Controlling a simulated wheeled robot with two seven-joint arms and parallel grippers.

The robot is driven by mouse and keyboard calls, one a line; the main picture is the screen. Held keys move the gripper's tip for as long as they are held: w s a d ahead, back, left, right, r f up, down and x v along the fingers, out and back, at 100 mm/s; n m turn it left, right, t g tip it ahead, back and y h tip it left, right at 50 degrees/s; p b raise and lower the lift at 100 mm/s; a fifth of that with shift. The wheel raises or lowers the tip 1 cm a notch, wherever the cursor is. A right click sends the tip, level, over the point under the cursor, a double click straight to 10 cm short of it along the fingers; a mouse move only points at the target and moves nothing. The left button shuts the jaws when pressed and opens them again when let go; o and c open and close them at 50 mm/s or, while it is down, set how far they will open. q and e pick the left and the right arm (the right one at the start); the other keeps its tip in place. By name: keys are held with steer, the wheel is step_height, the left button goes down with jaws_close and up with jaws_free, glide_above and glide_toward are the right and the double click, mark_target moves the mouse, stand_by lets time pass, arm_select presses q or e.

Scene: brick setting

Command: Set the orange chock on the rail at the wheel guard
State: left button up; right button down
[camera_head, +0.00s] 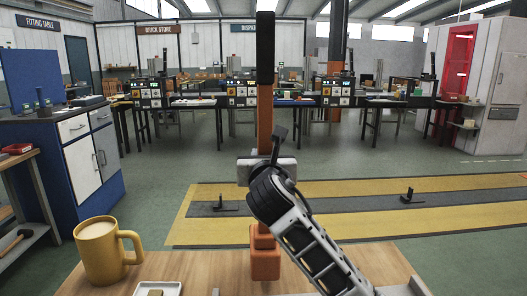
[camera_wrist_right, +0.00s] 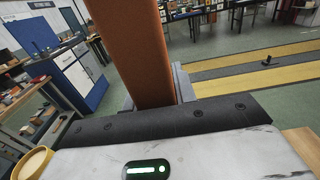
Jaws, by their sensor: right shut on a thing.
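The orange chock (camera_head: 265,112) stands upright as a tall orange bar with a black upper end and a blocky orange foot. My right gripper (camera_head: 266,170) is shut around its bar at mid-height. In the right wrist view the orange bar (camera_wrist_right: 135,50) rises from between the jaws (camera_wrist_right: 155,95). The foot overlaps the wooden table in the picture; I cannot tell whether it touches it. A dark grey strip (camera_head: 310,200), perhaps the rail, runs between yellow bands on the floor. Two small black brackets stand on it, one at left (camera_head: 222,205) and one at right (camera_head: 410,196); which is the wheel guard is unclear. My left gripper is out of view.
A yellow mug (camera_head: 100,255) and a white dish (camera_head: 158,289) are on the wooden table (camera_head: 205,270) in front. A blue cabinet (camera_head: 40,165) stands at left. Workbenches (camera_head: 200,101) line the back. The green floor between is open.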

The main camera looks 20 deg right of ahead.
steer(key=shift+w+d+f, duration=0.1)
steer(key=shift+w+f, duration=0.05)
steer(key=shift+f, duration=0.7)
steer(key=shift+w+d+f, duration=0.1)
steer(key=shift+w+f, duration=0.05)
steer(key=shift+f, duration=0.65)
steer(key=c, duration=1.5)
jaws_free()
steer(key=shift+f, duration=0.5)
steer(key=shift+c, duration=0.2)
steer(key=o, duration=0.4)
steer(key=shift+a, duration=0.1)
